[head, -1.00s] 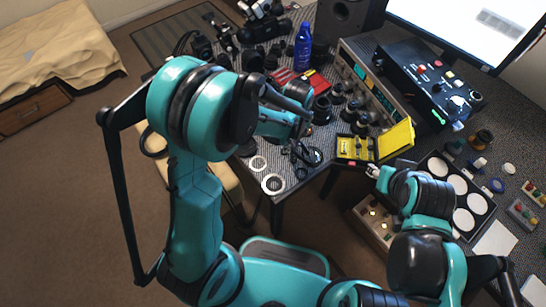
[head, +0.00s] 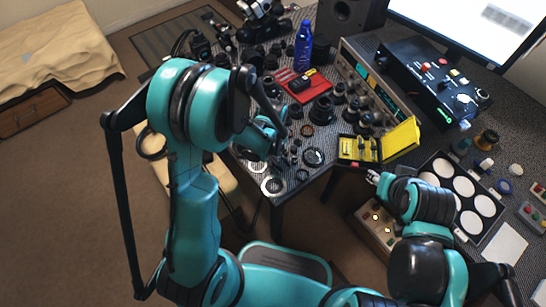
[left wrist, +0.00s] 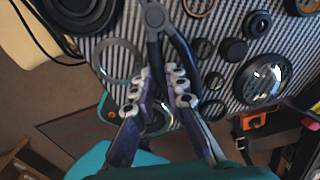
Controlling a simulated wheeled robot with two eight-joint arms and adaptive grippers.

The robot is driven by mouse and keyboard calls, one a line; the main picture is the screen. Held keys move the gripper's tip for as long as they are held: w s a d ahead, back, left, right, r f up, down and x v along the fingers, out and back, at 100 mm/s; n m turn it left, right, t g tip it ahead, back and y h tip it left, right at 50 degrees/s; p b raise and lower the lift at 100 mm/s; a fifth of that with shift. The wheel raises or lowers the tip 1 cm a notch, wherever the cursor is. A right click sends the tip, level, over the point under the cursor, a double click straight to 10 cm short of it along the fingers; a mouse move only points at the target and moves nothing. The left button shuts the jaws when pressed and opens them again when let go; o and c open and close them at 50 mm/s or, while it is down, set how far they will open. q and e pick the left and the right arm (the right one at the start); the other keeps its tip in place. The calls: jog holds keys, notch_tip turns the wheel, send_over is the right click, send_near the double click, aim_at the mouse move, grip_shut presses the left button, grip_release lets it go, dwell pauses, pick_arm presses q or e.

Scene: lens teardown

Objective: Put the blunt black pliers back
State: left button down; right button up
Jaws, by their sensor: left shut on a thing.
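The blunt black pliers (left wrist: 156,20) show in the left wrist view, with the grey pivot end at the top and dark handles running down between my fingers. My left gripper (left wrist: 160,90) is shut on their handles. In the head view my left gripper (head: 284,154) is low over the table's near left corner, largely hidden by my own wrist, and the pliers cannot be made out clearly there. The pliers appear just over the striped mat, but whether they touch it cannot be told. My right gripper (head: 373,177) is by the table's front edge; its jaws are too small to judge.
A red tray (head: 291,79) with dark items lies behind my left gripper. Black lens parts, a glass lens (left wrist: 264,80) and pale rings (head: 273,185) crowd the corner. An open yellow case (head: 358,150), a blue bottle (head: 303,46) and a grey instrument (head: 372,78) stand nearby.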

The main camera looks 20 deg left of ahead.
pick_arm(q)
jog(key=shift+f+b, duration=0.65)
jog(key=shift+b, duration=0.05)
jog(key=c, duration=1.5)
grip_release()
jog(key=shift+r, duration=0.1)
jog(key=shift+c, duration=0.2)
jog(key=shift+r, duration=0.1)
jog(key=shift+r+p, duration=0.25)
jog(key=shift+p, duration=0.25)
notch_tip(320, 180, up, 11)
jog(key=p, duration=0.5)
jog(key=s+a+r+n+t, duration=0.2)
jog(key=s+r+n, duration=0.3)
jog(key=n, duration=0.8)
jog(key=s+a+r+n+t, duration=0.2)
jog(key=s+r+n+t, duration=0.3)
jog(key=r+n, duration=0.5)
jog(key=n, duration=0.4)
jog(key=shift+a, duration=0.35)
